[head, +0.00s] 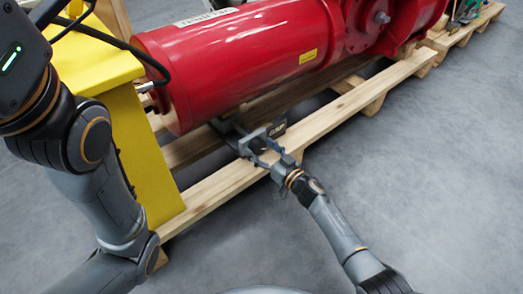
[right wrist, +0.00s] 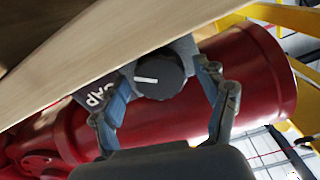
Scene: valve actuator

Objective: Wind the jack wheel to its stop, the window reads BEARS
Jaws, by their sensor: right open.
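The jack wheel is a dark round knob (right wrist: 160,75) with a white mark across its face, in the right wrist view. Behind it is the jack's grey body with a dark window panel (right wrist: 95,98); the lettering appears to read GAP. That panel also shows in the head view (head: 278,130), beside the pallet rail under the red cylinder. My right gripper (head: 262,143) is open at the jack. In the right wrist view its two fingers (right wrist: 164,80) stand on either side of the knob; I cannot tell whether they touch it. My left arm is at the left; its gripper is not clear.
The red actuator cylinder (head: 240,60) lies above the wooden pallet (head: 215,195). A yellow stand (head: 140,150) with a black cable is at the left, near my left arm. The pallet plank passes close by the knob in the right wrist view. Grey floor (head: 430,150) is clear at right.

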